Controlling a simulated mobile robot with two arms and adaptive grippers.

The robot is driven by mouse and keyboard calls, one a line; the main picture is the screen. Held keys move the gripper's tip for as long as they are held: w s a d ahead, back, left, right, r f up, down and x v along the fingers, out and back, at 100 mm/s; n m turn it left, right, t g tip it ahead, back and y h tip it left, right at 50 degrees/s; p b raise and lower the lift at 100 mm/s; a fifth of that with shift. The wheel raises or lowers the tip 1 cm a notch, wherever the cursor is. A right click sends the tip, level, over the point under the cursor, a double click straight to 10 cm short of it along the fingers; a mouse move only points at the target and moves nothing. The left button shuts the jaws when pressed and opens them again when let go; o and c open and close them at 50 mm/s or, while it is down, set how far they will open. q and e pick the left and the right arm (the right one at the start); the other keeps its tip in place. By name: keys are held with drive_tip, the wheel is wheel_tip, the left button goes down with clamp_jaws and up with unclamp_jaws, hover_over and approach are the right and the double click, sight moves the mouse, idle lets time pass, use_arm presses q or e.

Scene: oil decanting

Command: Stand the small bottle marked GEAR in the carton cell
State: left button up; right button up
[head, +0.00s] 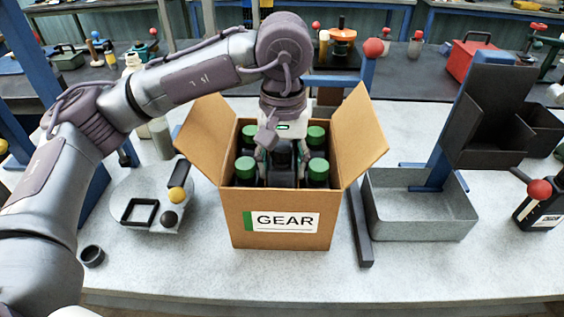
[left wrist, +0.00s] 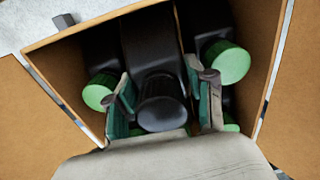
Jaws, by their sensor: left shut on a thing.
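The open carton (head: 235,220) stands on the table with a GEAR label on its front and its flaps spread. Several dark bottles with green caps (head: 318,168) stand inside near its corners. My left gripper (head: 280,158) reaches down into the carton from above. It is shut on a dark bottle with a black top, which shows between the green-padded fingers in the left wrist view (left wrist: 162,103). That bottle is in the middle, between the green-capped ones. Its label and base are hidden, so I cannot tell whether it touches the carton floor. My right gripper is not in view.
A grey tray (head: 420,227) stands right of the carton, with a dark bin (head: 490,130) above it. A round plate (head: 125,190) with a black square frame lies to the left. A dark bottle (head: 540,210) stands at the far right. The front table edge is clear.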

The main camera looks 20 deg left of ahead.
use_arm(q)
drive_tip(key=shift+f+b, duration=0.6)
drive_tip(key=shift+f, duration=0.05)
drive_tip(key=o, duration=1.5)
wheel_tip(320, 180, up, 12)
drive_tip(key=shift+r, duration=0.1)
